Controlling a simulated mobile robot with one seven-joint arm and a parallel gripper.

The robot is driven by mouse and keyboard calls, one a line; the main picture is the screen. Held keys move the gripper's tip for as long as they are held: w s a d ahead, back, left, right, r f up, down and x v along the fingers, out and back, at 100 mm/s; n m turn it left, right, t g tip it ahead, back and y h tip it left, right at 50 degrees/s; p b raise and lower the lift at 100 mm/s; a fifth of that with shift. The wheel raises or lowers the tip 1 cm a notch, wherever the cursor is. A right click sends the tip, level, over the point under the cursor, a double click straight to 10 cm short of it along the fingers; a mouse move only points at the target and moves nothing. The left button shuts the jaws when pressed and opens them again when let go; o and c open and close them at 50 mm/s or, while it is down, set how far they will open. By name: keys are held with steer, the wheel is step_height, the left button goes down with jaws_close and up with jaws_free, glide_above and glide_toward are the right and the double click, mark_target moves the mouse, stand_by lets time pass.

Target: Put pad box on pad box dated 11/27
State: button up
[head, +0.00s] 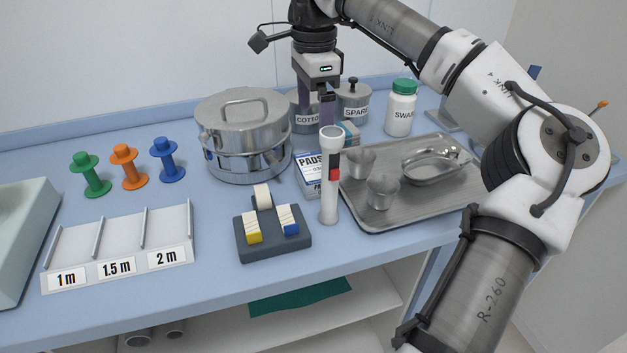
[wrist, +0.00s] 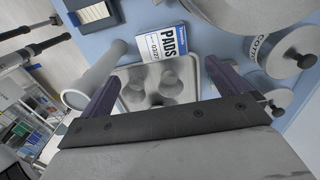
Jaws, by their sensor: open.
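A white and blue pad box (head: 309,171) stands between the steel drum and the flashlight, partly hidden by the flashlight. Its front reads PADS. In the wrist view a PADS box (wrist: 160,45) shows a small date that looks like 03/27. A small teal and white box (head: 349,131) sits farther back by the steel jars; its label cannot be read, and no 11/27 date is legible. My gripper (head: 318,117) is open and empty, pointing down above the area behind the flashlight. Its purple fingers are spread in the wrist view (wrist: 160,88), with the PADS box beyond them, apart.
A flashlight (head: 329,195) stands upright close in front of the boxes. A steel tray (head: 409,207) with cups and a kidney dish lies right. A steel drum (head: 243,140) stands left, jars (head: 354,103) behind. Spools, a label rack and a block holder occupy the left and front.

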mark_target(313, 164)
step_height(313, 164, down, 8)
steer(key=shift+w+f, duration=0.1)
steer(key=shift+f, duration=0.15)
steer(key=shift+w+a+f+p, duration=0.1)
steer(key=shift+f+p, duration=0.15)
steer(key=shift+f, duration=1.1)
steer(key=shift+w+f+p, duration=0.1)
steer(key=shift+f+p, duration=0.15)
steer(key=shift+f, duration=1.05)
steer(key=c, duration=0.9)
steer(key=shift+r, duration=0.1)
